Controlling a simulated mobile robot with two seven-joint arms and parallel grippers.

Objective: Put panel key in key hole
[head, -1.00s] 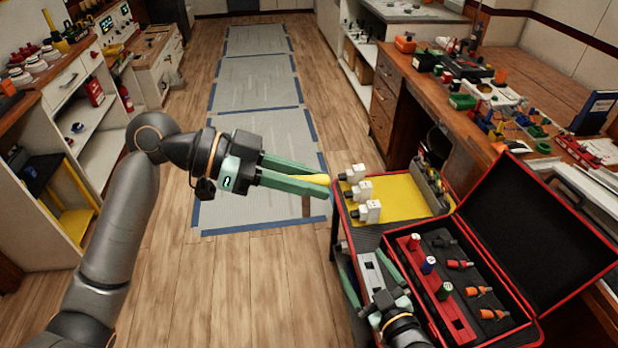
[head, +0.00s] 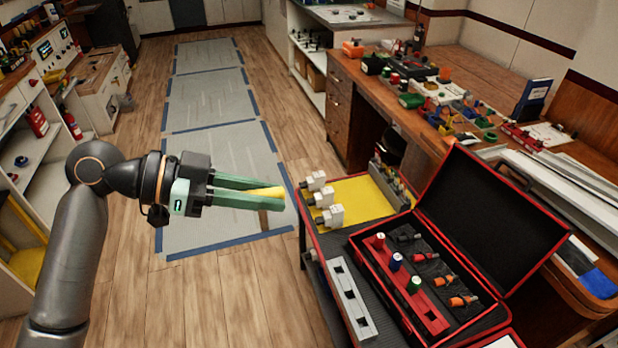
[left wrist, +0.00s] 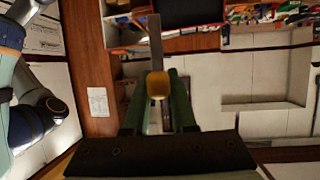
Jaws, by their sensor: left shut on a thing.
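My left gripper (head: 272,195) is held out over the floor, left of the cart. It is shut on a yellow-handled piece, which I take for the panel key (head: 265,192). In the left wrist view the yellow handle (left wrist: 158,85) sits between the green fingers (left wrist: 160,110), with a flat grey metal shaft (left wrist: 155,42) pointing away from the gripper. I cannot pick out a key hole for certain in either view. My right gripper is not in the head view.
A red-edged cart (head: 305,222) carries white breakers (head: 330,216) on a yellow mat (head: 365,188), a grey slotted strip (head: 350,300) and an open red case (head: 500,215) with several fuses and drivers. A cluttered wooden bench (head: 450,130) stands behind. Floor left of the cart is clear.

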